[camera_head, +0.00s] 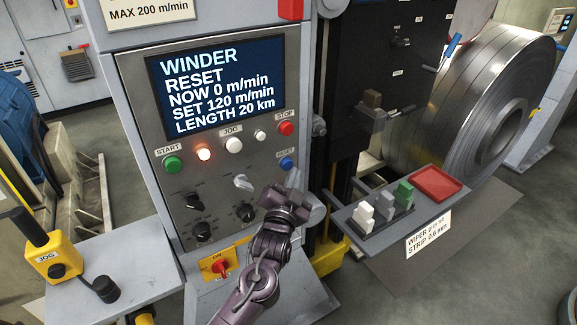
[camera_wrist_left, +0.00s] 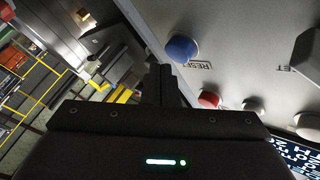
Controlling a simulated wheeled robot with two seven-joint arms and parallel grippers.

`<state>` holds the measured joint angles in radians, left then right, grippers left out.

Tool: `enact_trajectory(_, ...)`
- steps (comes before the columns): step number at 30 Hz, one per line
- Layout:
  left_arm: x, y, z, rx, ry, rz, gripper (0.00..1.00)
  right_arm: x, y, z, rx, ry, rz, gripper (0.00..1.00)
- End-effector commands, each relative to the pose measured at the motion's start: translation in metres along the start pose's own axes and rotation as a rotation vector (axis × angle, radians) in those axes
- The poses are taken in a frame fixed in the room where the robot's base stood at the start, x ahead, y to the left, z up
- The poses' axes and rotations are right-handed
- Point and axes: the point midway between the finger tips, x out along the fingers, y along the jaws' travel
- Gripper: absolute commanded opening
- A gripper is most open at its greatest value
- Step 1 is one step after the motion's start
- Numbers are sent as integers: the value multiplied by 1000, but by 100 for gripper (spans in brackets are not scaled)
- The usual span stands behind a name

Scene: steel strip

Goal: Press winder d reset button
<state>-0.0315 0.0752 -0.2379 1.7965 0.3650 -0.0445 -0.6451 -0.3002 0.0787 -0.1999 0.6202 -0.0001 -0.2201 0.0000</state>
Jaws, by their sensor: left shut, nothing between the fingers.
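The blue reset button (camera_head: 286,162) is on the right side of the winder control panel (camera_head: 135,85), under the red stop button (camera_head: 286,128). In the left wrist view the blue button (camera_wrist_left: 182,48) stands out from the grey panel beside its RESET label. My left gripper (camera_head: 295,180) is shut and empty, just below the blue button in the head view. Its fingertips (camera_wrist_left: 166,75) show close to the button in the wrist view; a touch cannot be made out. The screen (camera_head: 215,85) reads WINDER RESET, NOW 0 m/min. My right gripper is not in view.
A green start button (camera_head: 172,163), a lit lamp (camera_head: 204,153), a white jog button (camera_head: 234,145) and several black knobs share the panel. A small shelf (camera_head: 370,235) with blocks and a red tray (camera_head: 436,184) juts out at right. A steel coil (camera_head: 440,115) stands behind.

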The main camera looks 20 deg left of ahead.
Motion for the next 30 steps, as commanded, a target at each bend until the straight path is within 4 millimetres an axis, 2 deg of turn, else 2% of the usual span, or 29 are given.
enact_trajectory(30, 6, -5, 4, 0, 0, 0, 0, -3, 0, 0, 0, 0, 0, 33)
